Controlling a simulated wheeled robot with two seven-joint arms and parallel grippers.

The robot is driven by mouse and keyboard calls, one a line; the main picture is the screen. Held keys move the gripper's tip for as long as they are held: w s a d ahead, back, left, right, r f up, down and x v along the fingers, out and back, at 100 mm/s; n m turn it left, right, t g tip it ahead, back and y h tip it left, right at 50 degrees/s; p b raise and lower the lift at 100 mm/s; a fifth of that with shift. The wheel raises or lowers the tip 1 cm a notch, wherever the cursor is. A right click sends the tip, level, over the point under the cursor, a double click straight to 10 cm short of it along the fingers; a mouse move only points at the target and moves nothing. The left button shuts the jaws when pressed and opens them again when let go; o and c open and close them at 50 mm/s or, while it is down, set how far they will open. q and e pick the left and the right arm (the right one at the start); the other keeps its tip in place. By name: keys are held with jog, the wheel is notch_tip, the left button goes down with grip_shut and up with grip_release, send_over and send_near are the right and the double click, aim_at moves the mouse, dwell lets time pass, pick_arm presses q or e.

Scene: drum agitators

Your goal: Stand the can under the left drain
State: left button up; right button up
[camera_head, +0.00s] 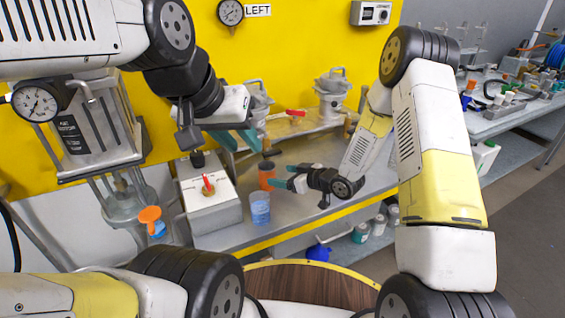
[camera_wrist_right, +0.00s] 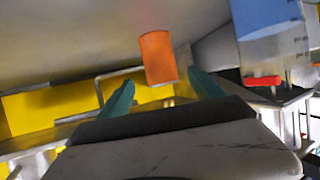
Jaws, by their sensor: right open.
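An orange can (camera_head: 266,174) with a dark top stands upright on the grey bench (camera_head: 240,238). My right gripper (camera_head: 280,177) is open just right of it, fingers pointing at it. In the right wrist view the can (camera_wrist_right: 158,57) shows beyond and between the two teal fingertips (camera_wrist_right: 162,88), and no grip on it shows. My left gripper (camera_head: 238,139) hangs above and behind the can, its teal fingers apart and empty. A LEFT label (camera_head: 258,10) is on the yellow wall. A red-handled valve (camera_head: 296,113) shows behind; I cannot tell which drain is the left one.
A blue beaker (camera_head: 260,208) stands close in front of the can and shows in the right wrist view (camera_wrist_right: 270,35). A white box (camera_head: 210,206) with a red lever is left of it. Metal vessels (camera_head: 332,95) stand behind. Several jars (camera_head: 378,223) sit on the lower shelf.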

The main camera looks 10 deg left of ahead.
jog(key=shift+s+d+r, duration=0.15)
jog(key=shift+d, duration=0.1)
jog(key=w+d+r+m+t+h, duration=0.25)
jog(key=d+r+h, duration=0.25)
jog(key=d+r, duration=0.6)
jog(key=s+d+r+m+h, duration=0.3)
jog(key=s+d+r, duration=0.2)
jog(key=d+r, duration=0.45)
jog(key=s+d+r+m+g, duration=0.1)
jog(key=s+r, duration=0.2)
jog(key=s, duration=0.5)
jog(key=s+d+r+m+g, duration=0.1)
jog(key=s+r+m, duration=0.1)
jog(key=s, duration=0.6)
jog(key=s+d+r+m+g+h, duration=0.1)
jog(key=s+r, duration=0.3)
jog(key=s, duration=0.5)
jog(key=shift+m+g, duration=0.35)
jog(key=shift+m, duration=0.2)
jog(key=shift+d+r, duration=0.1)
